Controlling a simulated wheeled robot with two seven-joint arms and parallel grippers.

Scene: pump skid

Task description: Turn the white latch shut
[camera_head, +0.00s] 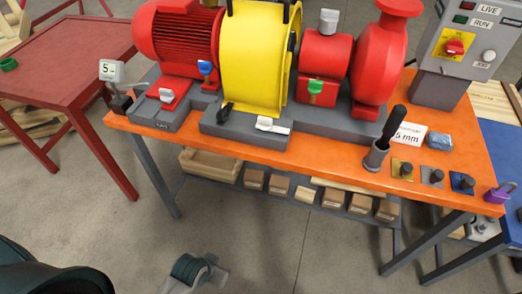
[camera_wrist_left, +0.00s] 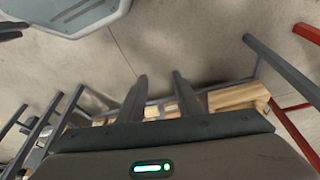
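A white latch (camera_head: 271,125) lies about sideways on the front edge of the grey base, below the yellow guard (camera_head: 255,60), in the head view. A black latch (camera_head: 225,112) sits to its left, angled upward. Another white handle (camera_head: 167,96) sits on a red block further left; I cannot tell for certain which white piece the task names. In the left wrist view my left gripper (camera_wrist_left: 159,76) has its two fingers apart and nothing between them. It is away from the latch, which that view does not show. My right gripper is not in view.
The orange bench (camera_head: 290,150) carries a red motor (camera_head: 178,40) and pump (camera_head: 380,50). A black-handled tool stands in a grey cup (camera_head: 375,157) at the front. A red table (camera_head: 75,65) stands at the left. Wooden blocks fill the shelf beneath. The floor in front has free room.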

